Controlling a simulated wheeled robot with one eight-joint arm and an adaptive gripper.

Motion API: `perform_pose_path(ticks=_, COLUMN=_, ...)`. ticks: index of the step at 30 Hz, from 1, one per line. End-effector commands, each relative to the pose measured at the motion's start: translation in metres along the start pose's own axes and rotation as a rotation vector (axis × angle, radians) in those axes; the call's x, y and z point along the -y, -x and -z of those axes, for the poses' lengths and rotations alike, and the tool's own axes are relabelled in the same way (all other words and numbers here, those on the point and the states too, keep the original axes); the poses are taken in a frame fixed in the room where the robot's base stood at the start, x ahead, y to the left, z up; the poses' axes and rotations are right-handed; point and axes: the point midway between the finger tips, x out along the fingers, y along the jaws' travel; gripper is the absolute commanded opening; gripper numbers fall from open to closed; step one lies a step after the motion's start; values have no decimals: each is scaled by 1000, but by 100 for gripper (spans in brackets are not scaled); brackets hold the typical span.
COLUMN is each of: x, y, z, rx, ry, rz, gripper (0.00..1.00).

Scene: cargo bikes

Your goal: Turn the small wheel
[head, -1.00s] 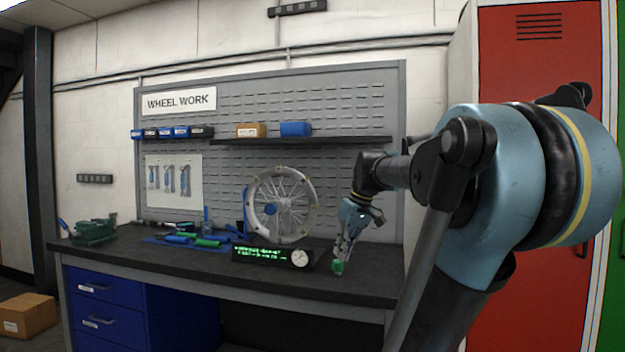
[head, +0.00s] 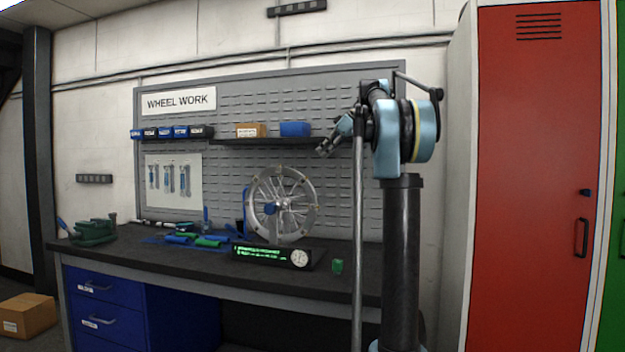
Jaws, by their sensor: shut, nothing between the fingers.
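The spoked wheel (head: 313,199) stands upright in a truing stand with a blue part (head: 271,208) at its hub, on the dark workbench. A display box (head: 262,254) with green lit text and a round dial (head: 299,258) sits in front of it. My gripper (head: 322,149) is raised above and to the right of the wheel, in front of the shelf's right part. It is shut and empty, and apart from the wheel. Its fingertips are small in this view.
A small green object (head: 337,266) stands on the workbench (head: 190,262) right of the display box. Blue and green tools lie on a blue mat left of the wheel. A green vise (head: 95,231) is at the far left. A shelf (head: 240,142) with boxes hangs above.

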Motion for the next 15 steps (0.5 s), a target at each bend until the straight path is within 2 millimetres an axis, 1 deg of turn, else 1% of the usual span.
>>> perform_pose_path(ticks=1, x=-5, y=2, z=4, rx=-9, ry=12, rz=1, gripper=0)
perform_pose_path(ticks=4, x=-10, y=3, z=8, rx=-18, ry=29, rz=2, gripper=0)
perform_pose_path(ticks=7, x=-11, y=-1, z=10, rx=-21, ry=35, rz=3, gripper=0)
perform_pose_path(ticks=11, x=-10, y=-17, z=10, rx=-21, ry=36, rz=3, gripper=0)
perform_pose_path(ticks=15, x=-10, y=-41, z=11, rx=-21, ry=35, rz=4, gripper=0)
